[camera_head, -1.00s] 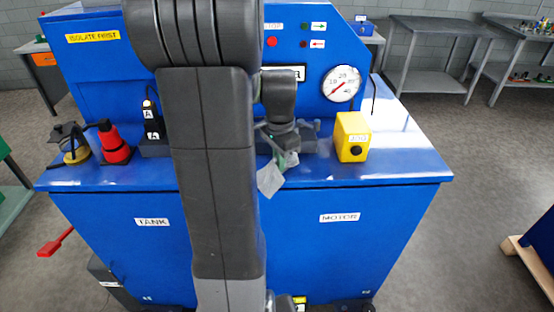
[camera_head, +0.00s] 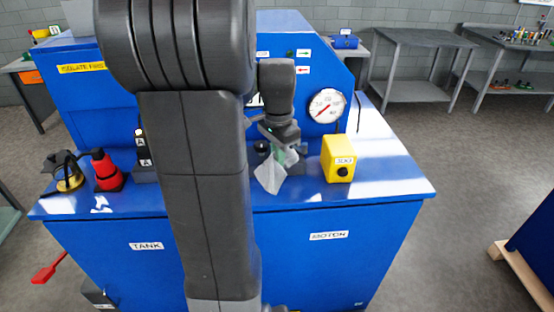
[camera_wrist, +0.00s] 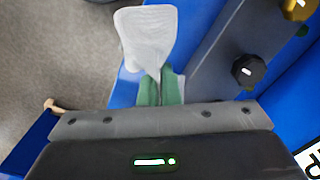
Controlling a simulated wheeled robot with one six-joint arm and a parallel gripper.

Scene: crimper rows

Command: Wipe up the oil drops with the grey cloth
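The grey cloth (camera_head: 270,176) hangs below my gripper (camera_head: 282,150) in the head view, just over the front part of the blue bench top. In the wrist view the pale cloth (camera_wrist: 150,38) is pinched between the green fingertips of my gripper (camera_wrist: 160,90). The fingers are closed on it. I cannot tell whether the cloth touches the top. I can make out no oil drops for certain; pale shiny patches on the blue top (camera_head: 400,180) look like reflections. My arm hides part of the top.
A yellow box (camera_head: 340,158) stands right of the cloth, with a pressure gauge (camera_head: 326,105) behind it. A red-and-black bottle-like item (camera_head: 106,172) and a black-and-yellow item (camera_head: 68,172) stand at left. The top is clear at right.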

